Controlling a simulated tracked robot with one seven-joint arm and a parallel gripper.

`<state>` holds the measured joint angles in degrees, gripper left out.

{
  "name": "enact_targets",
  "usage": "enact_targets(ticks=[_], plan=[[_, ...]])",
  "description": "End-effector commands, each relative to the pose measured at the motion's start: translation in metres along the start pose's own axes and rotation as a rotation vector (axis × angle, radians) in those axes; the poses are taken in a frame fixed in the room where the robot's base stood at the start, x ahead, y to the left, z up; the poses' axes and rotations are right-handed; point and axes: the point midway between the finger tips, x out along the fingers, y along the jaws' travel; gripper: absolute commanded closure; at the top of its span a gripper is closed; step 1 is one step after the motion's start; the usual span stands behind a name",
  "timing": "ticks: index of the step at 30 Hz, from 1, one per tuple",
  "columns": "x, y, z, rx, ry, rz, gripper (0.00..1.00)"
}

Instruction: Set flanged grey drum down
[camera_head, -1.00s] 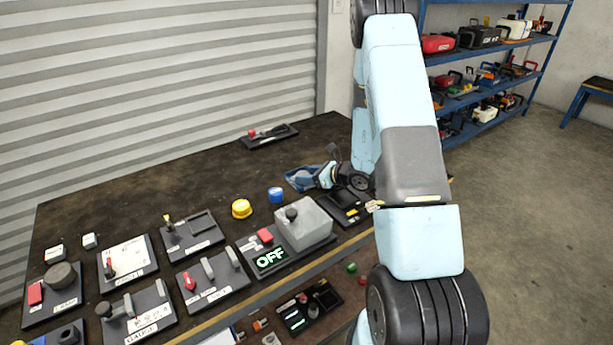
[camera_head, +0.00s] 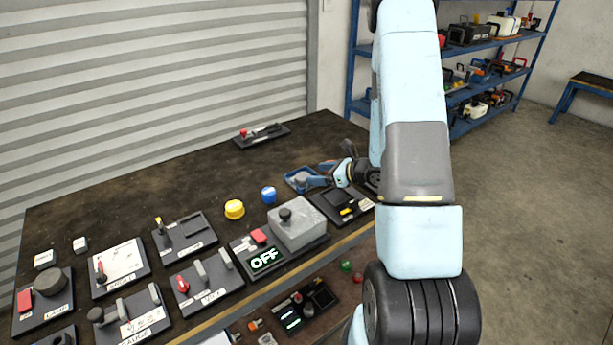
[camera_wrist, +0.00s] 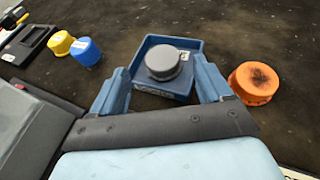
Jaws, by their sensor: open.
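The flanged grey drum (camera_wrist: 162,62) sits in a small blue tray (camera_wrist: 150,88) on the dark table. In the wrist view it stands upright inside the tray, between and beyond my fingertips. My gripper (camera_wrist: 160,88) is open, with its two blue fingers apart on either side of the tray and not touching the drum. In the head view my gripper (camera_head: 316,178) is at the blue tray (camera_head: 290,180), and the drum (camera_head: 302,180) shows only small there, partly hidden.
An orange scorched cap (camera_wrist: 254,82) stands right of the tray in the wrist view. A blue cap (camera_head: 268,194) and a yellow cap (camera_head: 234,209) stand left of the tray. A grey box on a panel (camera_head: 297,228) is close in front.

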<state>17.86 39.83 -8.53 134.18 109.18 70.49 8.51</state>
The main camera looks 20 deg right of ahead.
Motion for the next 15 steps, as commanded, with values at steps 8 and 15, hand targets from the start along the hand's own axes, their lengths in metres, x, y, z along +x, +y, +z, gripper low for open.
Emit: enact_targets(ticks=[8,15], plan=[[-0.037,0.000,0.001,-0.001,-0.003,0.000,0.21],[-0.044,0.010,0.019,-0.054,-0.006,0.042,0.21]])
